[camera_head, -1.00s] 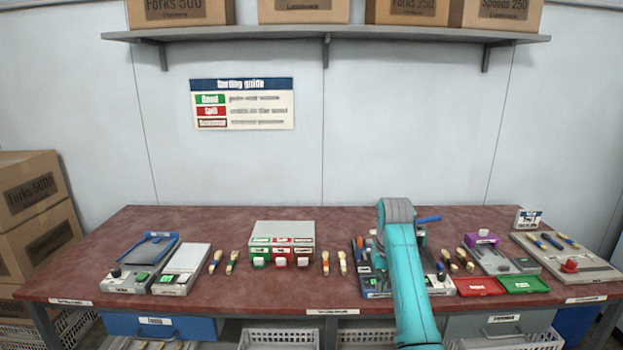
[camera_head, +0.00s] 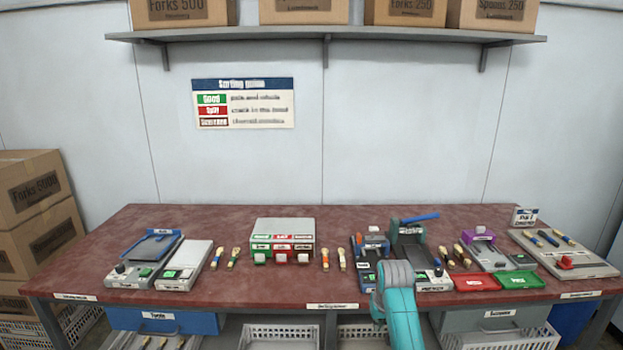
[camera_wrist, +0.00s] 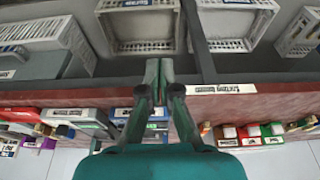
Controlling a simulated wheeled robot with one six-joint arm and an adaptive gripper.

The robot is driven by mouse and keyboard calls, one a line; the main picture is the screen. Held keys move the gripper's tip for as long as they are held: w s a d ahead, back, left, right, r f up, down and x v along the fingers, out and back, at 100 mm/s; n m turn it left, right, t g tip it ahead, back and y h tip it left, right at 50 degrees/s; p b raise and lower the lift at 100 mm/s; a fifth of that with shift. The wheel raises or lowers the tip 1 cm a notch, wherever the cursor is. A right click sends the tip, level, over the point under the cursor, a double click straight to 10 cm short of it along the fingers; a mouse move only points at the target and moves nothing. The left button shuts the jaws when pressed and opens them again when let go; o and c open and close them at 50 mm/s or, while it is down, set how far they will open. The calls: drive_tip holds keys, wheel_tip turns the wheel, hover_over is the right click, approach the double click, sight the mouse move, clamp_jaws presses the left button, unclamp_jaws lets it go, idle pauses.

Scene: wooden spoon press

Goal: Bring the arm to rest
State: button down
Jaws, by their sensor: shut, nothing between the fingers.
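My teal arm rises from the bottom of the head view, right of centre, and its grey rounded joint stands in front of the press station (camera_head: 408,236). In the head view my gripper is hidden behind or below the arm. In the wrist view my gripper (camera_wrist: 159,75) shows with its fingers together and nothing between them. It is over the table's front edge (camera_wrist: 258,100), with the crates below the table beyond the fingertips. The press station has a dark body and a blue lever, and shows clear of the arm at its upper part.
The red-brown table (camera_head: 215,290) holds a sorting box (camera_head: 284,240), several spoons, a red tray (camera_head: 476,283), a green tray (camera_head: 521,281) and devices at both ends. Crates (camera_head: 282,337) and drawers sit below. A shelf (camera_head: 330,38) with cartons hangs on the wall.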

drive_tip(key=s+f+t, duration=0.3)
drive_tip(key=s+f, duration=1.1)
drive_tip(key=f, duration=0.4)
drive_tip(key=s+f+t, duration=0.1)
drive_tip(key=s+f, duration=0.1)
drive_tip(key=s, duration=0.7)
drive_tip(key=s+f+t, duration=0.2)
drive_tip(key=s+f, duration=0.1)
drive_tip(key=s, duration=0.6)
drive_tip(key=s+r+t, duration=0.2)
drive_tip(key=s+r, duration=0.1)
drive_tip(key=s, duration=0.8)
drive_tip(key=s+r+t, duration=0.3)
drive_tip(key=s+r, duration=1.6)
drive_tip(key=r, duration=0.3)
drive_tip(key=shift+s+r+t, duration=0.3)
drive_tip(key=shift+s, duration=0.1)
